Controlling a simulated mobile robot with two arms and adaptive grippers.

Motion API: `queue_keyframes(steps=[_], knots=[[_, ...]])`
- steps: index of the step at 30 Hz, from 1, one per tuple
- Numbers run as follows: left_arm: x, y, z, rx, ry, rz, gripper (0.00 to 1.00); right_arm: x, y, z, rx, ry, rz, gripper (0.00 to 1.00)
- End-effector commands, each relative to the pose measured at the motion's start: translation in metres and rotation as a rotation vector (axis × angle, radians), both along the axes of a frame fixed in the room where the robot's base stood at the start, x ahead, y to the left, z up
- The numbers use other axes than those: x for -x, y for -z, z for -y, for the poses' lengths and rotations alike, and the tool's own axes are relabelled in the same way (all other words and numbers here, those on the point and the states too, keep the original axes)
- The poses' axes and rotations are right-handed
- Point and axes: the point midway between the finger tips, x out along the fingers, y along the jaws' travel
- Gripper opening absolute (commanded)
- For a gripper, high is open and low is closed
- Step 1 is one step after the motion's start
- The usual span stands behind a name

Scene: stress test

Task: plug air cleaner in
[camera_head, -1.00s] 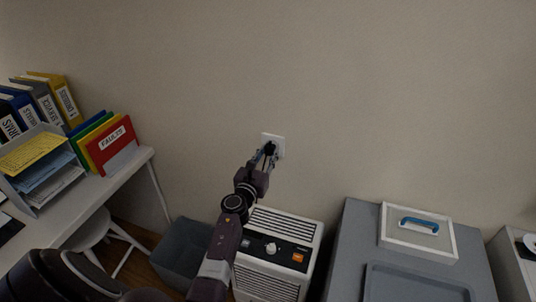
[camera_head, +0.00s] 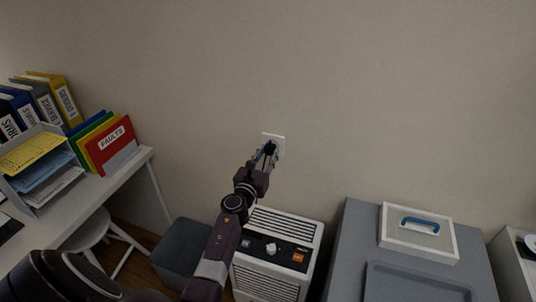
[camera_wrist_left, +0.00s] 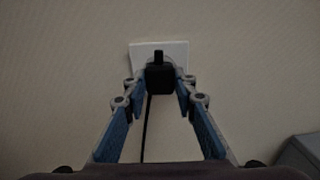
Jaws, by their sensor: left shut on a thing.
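The white wall socket (camera_head: 279,142) is on the wall above the air cleaner. My left gripper (camera_head: 268,150) is at the socket, its fingers shut on a black plug (camera_head: 270,148). In the left wrist view the plug (camera_wrist_left: 160,78) sits between the fingertips (camera_wrist_left: 160,85), in front of the white socket plate (camera_wrist_left: 178,50). A black cord (camera_wrist_left: 147,130) hangs down from it. I cannot tell whether the plug is fully seated. The white air cleaner (camera_head: 270,262) with a dark control panel stands on the floor below. My right gripper is not in view.
A grey cabinet (camera_head: 350,240) with a tray and a white box (camera_head: 418,240) with a blue handle stands at right. A grey bin (camera_head: 180,250) is left of the air cleaner. A desk (camera_head: 95,200) with binders and a stool (camera_head: 92,232) are at left.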

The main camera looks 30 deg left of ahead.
Motion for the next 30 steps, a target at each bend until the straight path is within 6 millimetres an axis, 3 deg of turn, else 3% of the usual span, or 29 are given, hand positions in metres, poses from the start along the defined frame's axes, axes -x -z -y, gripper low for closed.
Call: queue_keyframes(steps=[23,24,30], knots=[[-0.01,0.0,-0.002,0.001,0.002,0.001,0.04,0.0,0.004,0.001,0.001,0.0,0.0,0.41],[-0.011,0.0,-0.002,0.001,0.002,0.001,0.26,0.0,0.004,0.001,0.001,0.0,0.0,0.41],[-0.01,0.0,-0.002,0.001,0.001,0.0,0.46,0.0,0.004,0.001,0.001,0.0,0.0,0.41]])
